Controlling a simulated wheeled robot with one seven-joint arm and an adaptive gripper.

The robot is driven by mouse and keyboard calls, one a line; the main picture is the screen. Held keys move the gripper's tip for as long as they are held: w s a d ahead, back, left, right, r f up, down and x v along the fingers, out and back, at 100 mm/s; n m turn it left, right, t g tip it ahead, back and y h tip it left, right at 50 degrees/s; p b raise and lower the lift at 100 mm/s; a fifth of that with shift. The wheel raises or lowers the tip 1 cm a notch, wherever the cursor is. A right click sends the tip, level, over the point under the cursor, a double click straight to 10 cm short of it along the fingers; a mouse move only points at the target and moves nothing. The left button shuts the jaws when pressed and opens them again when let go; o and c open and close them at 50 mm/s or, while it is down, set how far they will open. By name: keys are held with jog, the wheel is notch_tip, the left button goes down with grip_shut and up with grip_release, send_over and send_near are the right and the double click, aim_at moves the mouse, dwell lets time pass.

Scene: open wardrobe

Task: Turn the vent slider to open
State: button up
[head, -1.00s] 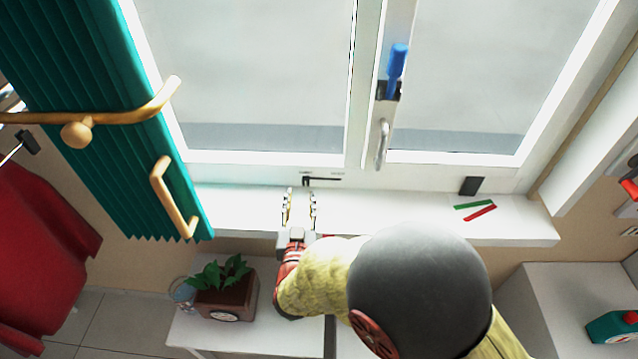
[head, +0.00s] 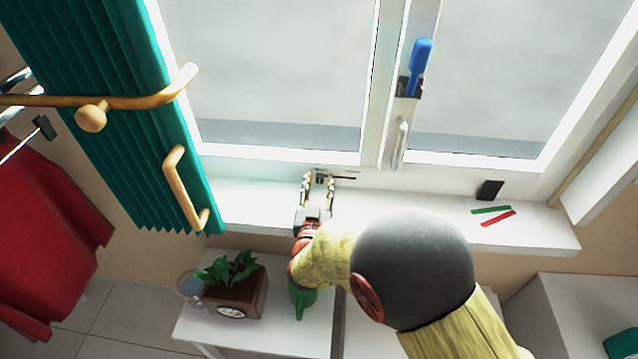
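The vent slider (head: 322,178) is a small dark tab on a dark slot (head: 344,178) in the lower window frame, above the sill. My gripper (head: 318,182) reaches over the sill with its two fingers apart, one on each side of the tab. The fingers partly hide the tab, and I cannot tell whether either one touches it. The slot runs to the right of the fingers.
The white sill (head: 400,210) holds a green strip (head: 491,210), a red strip (head: 498,218) and a black block (head: 490,190). A teal curtain (head: 110,110) hangs at left. A potted plant (head: 235,290) stands below.

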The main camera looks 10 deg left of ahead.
grip_shut()
dwell(0.5)
dwell(0.4)
